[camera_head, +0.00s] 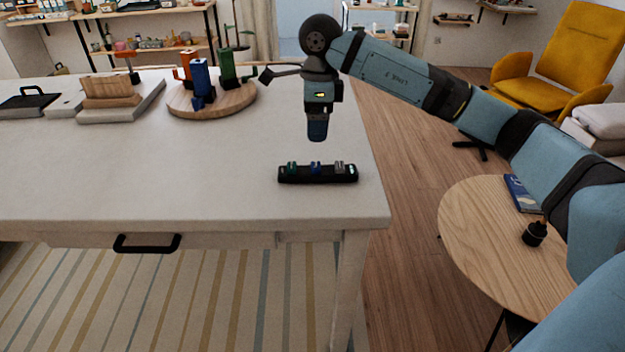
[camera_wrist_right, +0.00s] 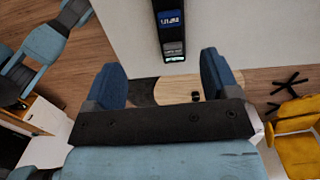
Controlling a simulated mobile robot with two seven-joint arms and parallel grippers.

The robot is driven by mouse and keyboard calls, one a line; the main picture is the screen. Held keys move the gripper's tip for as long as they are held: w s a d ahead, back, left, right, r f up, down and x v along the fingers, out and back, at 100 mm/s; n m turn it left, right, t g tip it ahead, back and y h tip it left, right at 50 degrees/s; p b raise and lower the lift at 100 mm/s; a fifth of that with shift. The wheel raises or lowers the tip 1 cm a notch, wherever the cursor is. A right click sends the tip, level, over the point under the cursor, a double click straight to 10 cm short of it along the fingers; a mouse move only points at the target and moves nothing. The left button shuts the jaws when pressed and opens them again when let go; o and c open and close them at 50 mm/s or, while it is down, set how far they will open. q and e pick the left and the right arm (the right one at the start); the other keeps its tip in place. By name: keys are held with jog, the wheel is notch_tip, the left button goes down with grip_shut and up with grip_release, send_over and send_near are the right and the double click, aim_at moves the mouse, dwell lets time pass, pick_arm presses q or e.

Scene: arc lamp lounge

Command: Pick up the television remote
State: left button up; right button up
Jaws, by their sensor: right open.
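A long black bar with green, blue and grey parts on top, which I take for the television remote (camera_head: 317,175), lies near the right front corner of the white table (camera_head: 200,190). In the right wrist view the remote (camera_wrist_right: 172,35) shows at the top, with a blue label and a silver part, partly cut off by the frame. My right gripper (camera_head: 317,138) points down above and just behind the remote, apart from it. In the right wrist view its two blue fingers (camera_wrist_right: 163,78) stand wide apart with nothing between them. My left gripper is not in view.
A round wooden board (camera_head: 212,105) with red, blue and green upright items stands at the back. Wooden blocks (camera_head: 110,90) are further left. A round side table (camera_head: 470,235) holds a blue book (camera_head: 522,193). The table's middle is clear.

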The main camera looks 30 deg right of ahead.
send_over(318, 165)
jog(key=shift+h, duration=0.3)
jog(key=f, duration=0.7)
jog(key=shift+d+b, duration=0.2)
jog(key=shift+b, duration=0.2)
jog(key=shift+a+f+b, duration=0.15)
jog(key=shift+f+b, duration=0.15)
jog(key=shift+f, duration=2.75)
jog(key=shift+r, duration=0.1)
jog(key=c, duration=1.1)
